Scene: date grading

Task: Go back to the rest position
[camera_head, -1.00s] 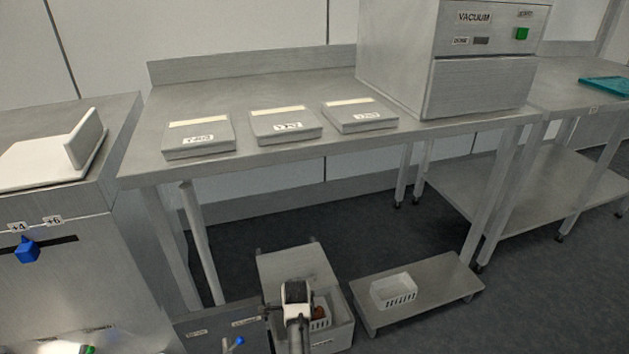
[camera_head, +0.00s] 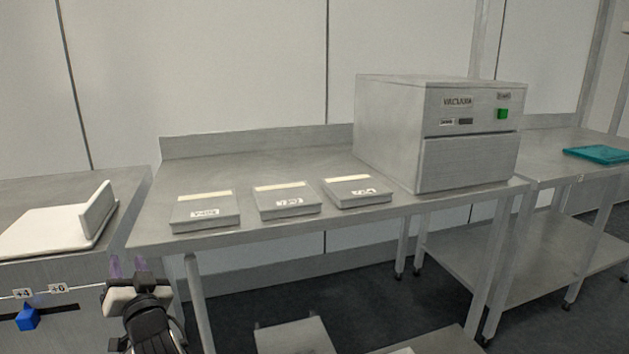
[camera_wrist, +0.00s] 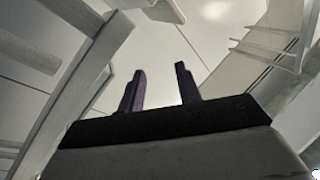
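My gripper (camera_head: 128,268) is at the lower left of the head view, in front of the table's left end and beside the machine with the blue slider. In the wrist view, the two dark fingers of my gripper (camera_wrist: 160,88) stand apart with nothing between them. They point up toward pale walls or ceiling. No object touches the fingers.
A steel table (camera_head: 270,232) holds several grey labelled boxes, such as the left one (camera_head: 205,212), and a vacuum machine (camera_head: 470,165). A white board (camera_head: 50,232) lies at the left. A teal tray (camera_head: 597,154) is far right. Low stands are partly cut off below.

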